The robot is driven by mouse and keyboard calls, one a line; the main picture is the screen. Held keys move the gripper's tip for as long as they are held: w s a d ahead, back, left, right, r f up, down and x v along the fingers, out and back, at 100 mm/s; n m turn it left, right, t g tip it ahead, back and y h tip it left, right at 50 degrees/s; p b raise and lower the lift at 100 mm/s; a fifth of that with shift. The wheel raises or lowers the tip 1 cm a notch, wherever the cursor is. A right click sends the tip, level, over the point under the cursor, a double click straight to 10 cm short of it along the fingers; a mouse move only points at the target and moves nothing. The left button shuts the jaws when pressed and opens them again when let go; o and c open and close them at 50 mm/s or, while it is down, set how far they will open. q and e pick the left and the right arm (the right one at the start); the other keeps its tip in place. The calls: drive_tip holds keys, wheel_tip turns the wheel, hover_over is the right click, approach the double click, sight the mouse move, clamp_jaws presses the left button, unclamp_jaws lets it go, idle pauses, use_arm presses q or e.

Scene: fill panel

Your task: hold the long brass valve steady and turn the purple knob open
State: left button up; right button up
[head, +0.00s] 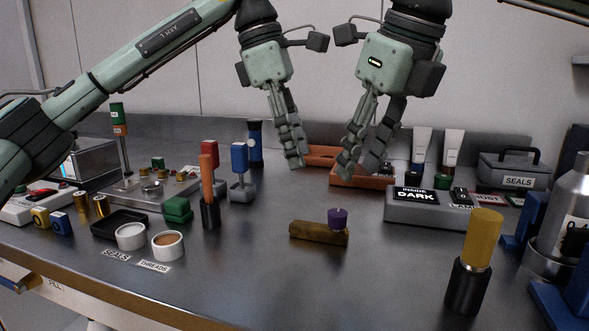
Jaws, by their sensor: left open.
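The long brass valve (312,232) lies on the middle of the metal bench. It is a dull brass bar, and the purple knob (337,218) stands upright near its right end. My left gripper (298,160) hangs above and behind the valve, fingers down, seen nearly edge-on. It is open and apart from the valve. My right gripper (362,168) hangs above and behind the knob, to its right. Its fingers are apart with nothing between them, and it touches neither valve nor knob.
A grey box labelled INSIDE DARK (410,208) and a yellow-topped cylinder (480,240) stand to the right. An orange-handled tool (208,185) and small white tubs (168,246) are left. Bench in front of the valve is clear.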

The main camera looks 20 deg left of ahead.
sight(294, 223)
use_arm(q)
drive_tip(key=f+y, duration=0.1)
drive_tip(key=s+f+g+y, duration=0.1)
drive_tip(key=s+f+m, duration=0.1)
drive_tip(key=shift+d+f+y, duration=0.1)
drive_tip(key=shift+f+y, duration=0.3)
drive_tip(key=shift+d+m, duration=0.1)
drive_tip(key=shift+m, duration=0.2)
drive_tip(key=shift+f, duration=3.85)
drive_tip(key=shift+c, duration=0.6)
